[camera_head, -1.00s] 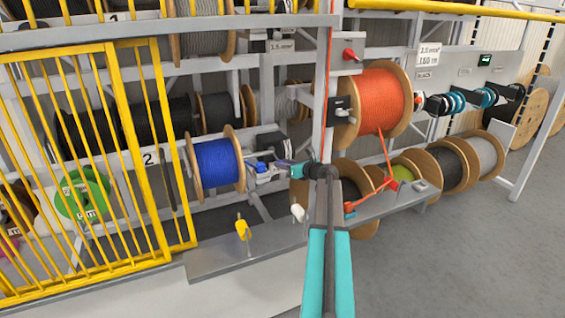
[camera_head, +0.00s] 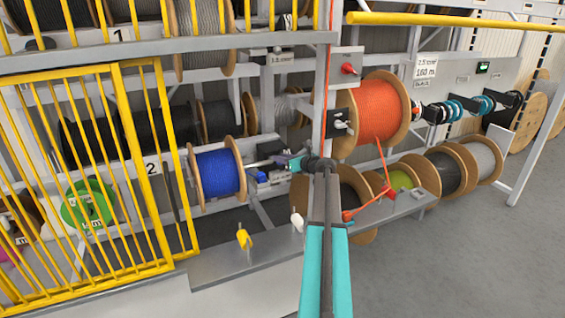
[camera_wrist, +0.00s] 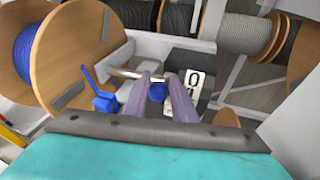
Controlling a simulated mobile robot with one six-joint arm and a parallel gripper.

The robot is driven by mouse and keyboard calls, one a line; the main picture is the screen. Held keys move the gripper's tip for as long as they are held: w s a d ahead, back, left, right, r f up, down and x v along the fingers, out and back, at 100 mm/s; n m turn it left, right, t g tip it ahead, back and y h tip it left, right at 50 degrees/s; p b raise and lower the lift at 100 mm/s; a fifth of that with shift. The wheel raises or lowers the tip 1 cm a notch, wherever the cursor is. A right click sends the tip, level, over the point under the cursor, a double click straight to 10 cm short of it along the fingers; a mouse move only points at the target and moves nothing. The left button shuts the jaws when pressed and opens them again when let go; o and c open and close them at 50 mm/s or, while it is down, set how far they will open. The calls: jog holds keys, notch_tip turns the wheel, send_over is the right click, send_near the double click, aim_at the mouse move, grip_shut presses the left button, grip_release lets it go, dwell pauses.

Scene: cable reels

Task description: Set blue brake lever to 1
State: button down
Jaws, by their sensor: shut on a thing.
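The blue brake lever (camera_wrist: 103,101) sits beside the blue cable reel (camera_wrist: 28,55); its blue body also shows in the head view (camera_head: 262,176), right of that reel. In the wrist view a metal rod runs from the brake towards my gripper (camera_wrist: 160,80). A round blue knob (camera_wrist: 157,92) shows between the two fingers, which are shut on it. A white number plate (camera_wrist: 194,80) stands just right of the fingers.
A yellow lever (camera_head: 243,237) and a white lever (camera_head: 297,221) stand on the ledge below. A grey post (camera_head: 325,90) and an orange reel (camera_head: 370,112) with its cable are close to my arm. A yellow gate (camera_head: 90,170) stands left. The floor at right is clear.

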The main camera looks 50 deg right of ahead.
jog(key=c, duration=1.4)
grip_release()
jog(key=shift+c, duration=0.2)
jog(key=shift+f, duration=0.1)
jog(key=b+v, duration=0.4)
jog(key=v, duration=0.9)
jog(key=shift+s+r, duration=0.2)
jog(key=shift+s, duration=0.15)
jog(key=shift+c, duration=0.4)
